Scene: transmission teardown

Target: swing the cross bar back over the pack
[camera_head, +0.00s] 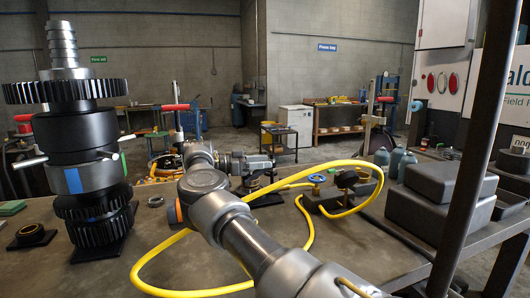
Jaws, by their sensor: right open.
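The pack (77,140) stands upright on the bench at the left. It is a stack with a stepped grey shaft on top, a wide toothed gear, a dark drum with a blue and a green mark, and smaller gears at its foot. Pale pins stick out of its sides. I cannot make out the cross bar for certain; no bar lies over the pack's top. My right arm reaches up from the bottom middle. Its gripper (266,166) is open, small in the picture, above the bench's far side, well right of the pack and apart from it. My left gripper is out of view.
A yellow hose (160,286) loops across the bench around my right arm. A block with brass fittings and a blue handwheel (317,179) stands right of centre. Grey boxes (440,195) and a dark upright post (478,150) are at the right.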

